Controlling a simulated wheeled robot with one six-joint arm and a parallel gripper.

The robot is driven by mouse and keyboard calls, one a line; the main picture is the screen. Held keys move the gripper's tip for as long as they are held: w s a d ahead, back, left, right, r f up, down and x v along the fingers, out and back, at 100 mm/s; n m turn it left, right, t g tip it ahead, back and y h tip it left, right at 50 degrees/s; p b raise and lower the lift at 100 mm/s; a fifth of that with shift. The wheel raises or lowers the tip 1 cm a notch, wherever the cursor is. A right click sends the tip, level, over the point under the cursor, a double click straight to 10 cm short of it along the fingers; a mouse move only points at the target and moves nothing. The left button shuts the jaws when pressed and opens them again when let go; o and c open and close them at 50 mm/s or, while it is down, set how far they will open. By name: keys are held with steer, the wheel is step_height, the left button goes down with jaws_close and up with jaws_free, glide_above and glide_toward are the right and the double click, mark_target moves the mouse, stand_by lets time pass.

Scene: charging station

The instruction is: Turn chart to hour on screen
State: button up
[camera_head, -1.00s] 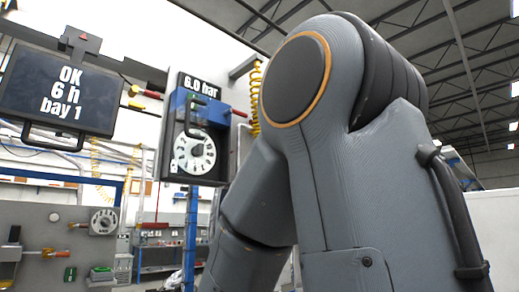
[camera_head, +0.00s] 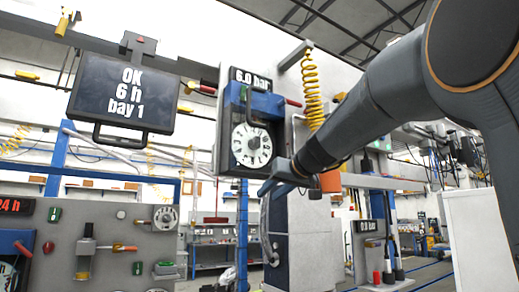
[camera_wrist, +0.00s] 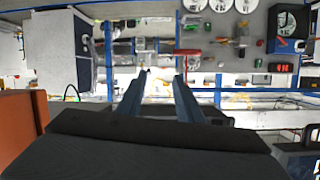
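The screen (camera_head: 123,95) hangs at the upper left in the head view and reads "OK", "6 h" and "bay 1". The chart (camera_head: 252,147) is a white round disc with dark markings in a dark case with a blue upper part, under a "6.0 bar" display (camera_head: 251,78). Its hour marks are too small to read. My gripper (camera_head: 268,186) is just below and right of the chart, apart from the disc as far as I can tell. In the wrist view my gripper (camera_wrist: 162,78) has its two blue fingers spread, with nothing between them.
A grey panel (camera_head: 90,250) at the lower left carries a second white dial (camera_head: 165,217), valves and a red display (camera_head: 14,206). A yellow coiled hose (camera_head: 312,90) hangs right of the chart case. A grey cabinet (camera_head: 300,240) stands below my forearm.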

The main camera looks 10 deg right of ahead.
steer(key=s+r+n+t+y, duration=0.2)
steer(key=s+r+t, duration=0.1)
steer(key=r, duration=1.6)
steer(key=p+x, duration=0.4)
steer(key=x, duration=0.3)
steer(key=shift+w+t, duration=0.2)
steer(key=shift+t, duration=0.1)
steer(key=shift+r, duration=0.1)
steer(key=shift+a, duration=0.15)
jaws_close()
